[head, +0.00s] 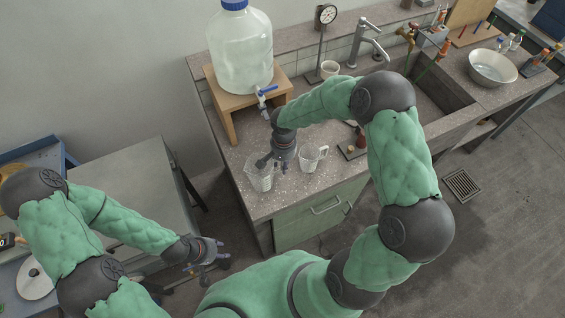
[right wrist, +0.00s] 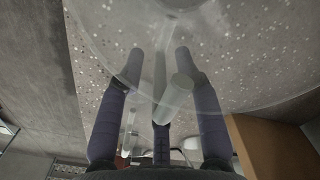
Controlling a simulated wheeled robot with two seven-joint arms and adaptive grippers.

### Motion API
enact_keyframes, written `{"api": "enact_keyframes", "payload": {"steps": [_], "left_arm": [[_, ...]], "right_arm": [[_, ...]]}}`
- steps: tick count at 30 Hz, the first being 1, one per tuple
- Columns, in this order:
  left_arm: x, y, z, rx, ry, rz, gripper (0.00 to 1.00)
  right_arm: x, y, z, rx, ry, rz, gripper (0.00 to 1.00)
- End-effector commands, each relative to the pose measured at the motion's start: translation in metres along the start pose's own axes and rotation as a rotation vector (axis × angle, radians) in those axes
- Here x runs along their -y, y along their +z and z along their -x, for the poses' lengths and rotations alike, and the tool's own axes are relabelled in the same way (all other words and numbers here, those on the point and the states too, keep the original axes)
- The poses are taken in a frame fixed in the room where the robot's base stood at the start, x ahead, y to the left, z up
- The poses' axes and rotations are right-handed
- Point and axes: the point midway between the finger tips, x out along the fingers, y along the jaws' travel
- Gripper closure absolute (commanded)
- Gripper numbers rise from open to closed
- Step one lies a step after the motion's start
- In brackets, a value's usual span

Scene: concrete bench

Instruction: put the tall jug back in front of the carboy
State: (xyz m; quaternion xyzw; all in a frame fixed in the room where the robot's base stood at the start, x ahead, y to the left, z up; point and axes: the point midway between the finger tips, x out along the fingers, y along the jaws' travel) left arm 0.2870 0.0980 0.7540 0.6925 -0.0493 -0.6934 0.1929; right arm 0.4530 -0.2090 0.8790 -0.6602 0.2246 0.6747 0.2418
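The tall jug (head: 260,176), clear with a wide rim, stands near the bench's left front corner. A smaller clear jug (head: 312,157) with a handle stands to its right. The carboy (head: 240,52), clear with a blue cap, sits on a wooden stand (head: 232,100) behind them, its blue-handled tap (head: 265,93) facing forward. My right gripper (head: 270,163) is at the tall jug's upper right side. In the right wrist view, its spread fingers (right wrist: 160,62) flank a clear handle-like bar (right wrist: 175,98), with visible gaps. My left gripper (head: 212,262) is open and empty, low on the left.
A small dark stand with a red-brown item (head: 354,145) is right of the small jug. A bowl (head: 491,67) stands far right. A grey table (head: 140,180) is at left.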

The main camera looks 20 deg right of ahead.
Motion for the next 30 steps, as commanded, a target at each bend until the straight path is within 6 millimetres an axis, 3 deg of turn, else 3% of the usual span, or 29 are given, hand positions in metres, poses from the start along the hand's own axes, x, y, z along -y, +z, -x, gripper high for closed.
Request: {"api": "enact_keyframes", "payload": {"steps": [5, 18, 24, 30], "left_arm": [[-0.002, 0.0, 0.006, 0.0, 0.0, 0.0, 0.6], [-0.007, 0.001, 0.019, 0.0, 0.0, 0.0, 0.6], [-0.007, 0.001, 0.02, 0.0, 0.0, 0.0, 0.6], [-0.007, 0.001, 0.02, 0.0, 0.0, 0.0, 0.6]], "right_arm": [[0.001, -0.001, 0.022, -0.003, -0.002, 0.001, 0.66], [0.0, 0.0, 0.104, -0.001, -0.001, 0.0, 0.66], [0.0, 0.0, 0.119, -0.001, 0.0, 0.001, 0.66], [0.0, 0.0, 0.121, 0.0, 0.0, 0.0, 0.66]]}}
